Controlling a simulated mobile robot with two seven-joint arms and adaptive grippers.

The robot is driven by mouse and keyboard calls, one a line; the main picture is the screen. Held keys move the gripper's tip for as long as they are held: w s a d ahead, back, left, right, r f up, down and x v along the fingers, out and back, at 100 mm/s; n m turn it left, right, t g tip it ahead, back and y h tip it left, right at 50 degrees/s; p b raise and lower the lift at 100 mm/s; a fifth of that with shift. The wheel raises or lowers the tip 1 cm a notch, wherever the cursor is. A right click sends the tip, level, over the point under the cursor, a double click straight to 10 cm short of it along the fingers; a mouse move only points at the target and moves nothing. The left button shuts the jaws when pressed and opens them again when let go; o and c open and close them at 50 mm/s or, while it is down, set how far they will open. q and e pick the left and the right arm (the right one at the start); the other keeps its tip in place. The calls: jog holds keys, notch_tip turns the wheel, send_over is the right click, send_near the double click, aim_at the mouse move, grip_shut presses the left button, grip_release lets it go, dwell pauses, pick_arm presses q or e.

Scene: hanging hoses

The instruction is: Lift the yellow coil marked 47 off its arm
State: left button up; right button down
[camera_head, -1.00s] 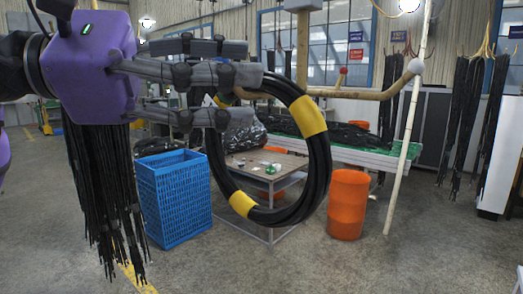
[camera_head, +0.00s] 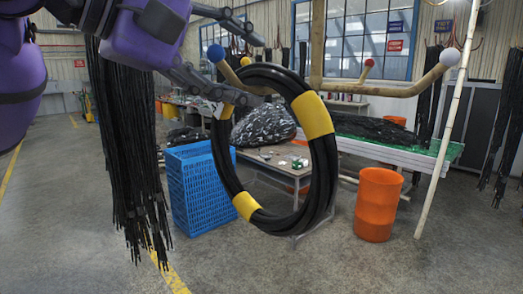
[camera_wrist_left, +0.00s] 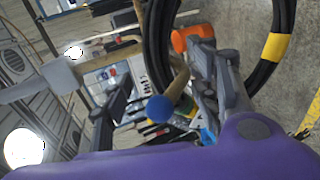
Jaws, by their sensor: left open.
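The coil (camera_head: 322,165) is a thick black hose ring with yellow bands; no number can be read on it. It hangs upright on a wooden arm (camera_head: 227,70) that ends in a blue ball (camera_head: 216,53). The coil also shows in the left wrist view (camera_wrist_left: 158,50), beside the blue ball (camera_wrist_left: 160,108). My left gripper (camera_head: 266,65) is open at the coil's upper part, one finger above its top and one lower, near the ring's opening. Whether the fingers touch the coil cannot be told. My right gripper is not in view.
Other rack arms end in a yellow ball (camera_head: 245,62), a red ball (camera_head: 370,62) and a white ball (camera_head: 449,57). Black strands (camera_head: 130,150) hang at left. A blue crate (camera_head: 203,190), a low table (camera_head: 262,160) and an orange bin (camera_head: 378,205) stand behind. Foreground floor is clear.

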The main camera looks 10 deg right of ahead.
pick_arm(q)
jog(key=shift+x, duration=1.2)
jog(key=shift+r, duration=0.1)
jog(key=c, duration=1.4)
jog(key=shift+r, duration=0.1)
